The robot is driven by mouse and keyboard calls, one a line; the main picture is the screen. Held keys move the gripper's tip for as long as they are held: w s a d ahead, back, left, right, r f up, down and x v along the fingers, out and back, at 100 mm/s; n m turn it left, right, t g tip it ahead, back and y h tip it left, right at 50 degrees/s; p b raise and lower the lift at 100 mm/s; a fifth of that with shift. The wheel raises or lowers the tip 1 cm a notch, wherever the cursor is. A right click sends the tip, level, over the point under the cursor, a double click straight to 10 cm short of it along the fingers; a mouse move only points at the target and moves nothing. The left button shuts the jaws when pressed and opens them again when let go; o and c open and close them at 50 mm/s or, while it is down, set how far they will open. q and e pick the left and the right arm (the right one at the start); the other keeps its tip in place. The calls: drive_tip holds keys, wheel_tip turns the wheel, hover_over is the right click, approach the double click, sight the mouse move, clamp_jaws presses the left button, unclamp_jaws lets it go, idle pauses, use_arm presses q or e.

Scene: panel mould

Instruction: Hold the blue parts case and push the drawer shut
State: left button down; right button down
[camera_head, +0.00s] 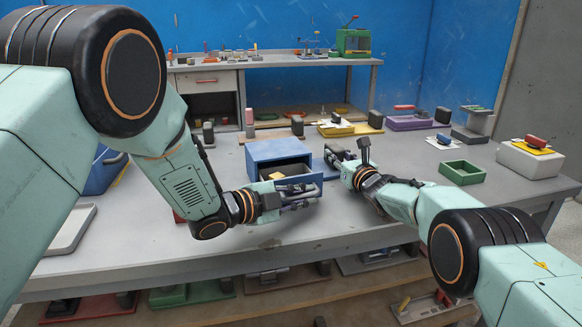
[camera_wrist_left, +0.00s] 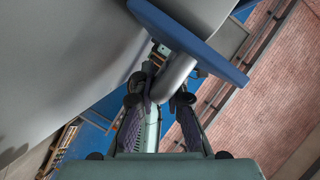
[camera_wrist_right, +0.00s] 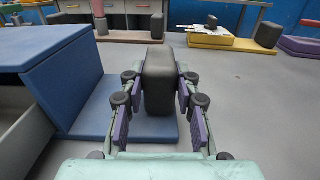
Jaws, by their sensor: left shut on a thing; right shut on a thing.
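The blue parts case (camera_head: 279,150) stands on the grey table, its drawer (camera_head: 303,180) pulled out toward me. A yellowish piece (camera_head: 277,175) shows inside the drawer. My left gripper (camera_head: 303,196) is at the drawer front. In the left wrist view its fingers are shut on the grey bar handle (camera_wrist_left: 174,78) beside the blue drawer front (camera_wrist_left: 190,38). My right gripper (camera_head: 342,160) is right of the case. In the right wrist view it is shut on a dark upright block (camera_wrist_right: 158,82) on the case's blue base plate (camera_wrist_right: 95,112). The fingertips are partly hidden in the head view.
Yellow (camera_head: 350,130) and purple (camera_head: 408,123) trays lie behind on the right. A green tray (camera_head: 461,172) and a pale box (camera_head: 528,160) stand at the right. A grey tray (camera_head: 70,230) lies at the left front. Free tabletop lies in front of the case.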

use_arm(q)
drive_tip(key=w+a, duration=0.1)
drive_tip(key=w, duration=0.1)
drive_tip(key=w+a, duration=0.1)
drive_tip(key=w, duration=0.2)
drive_tip(key=w+a, duration=0.1)
drive_tip(key=w, duration=0.2)
drive_tip(key=shift+a, duration=0.35)
use_arm(e)
drive_tip(key=shift+a+r, duration=0.1)
drive_tip(key=shift+a, duration=0.1)
use_arm(q)
drive_tip(key=c, duration=1.7)
unclamp_jaws()
drive_tip(key=shift+o, duration=0.2)
drive_tip(key=shift+s, duration=0.1)
use_arm(e)
drive_tip(key=shift+d, duration=0.1)
use_arm(q)
drive_tip(key=v, duration=1.2)
use_arm(e)
drive_tip(key=c, duration=0.9)
unclamp_jaws()
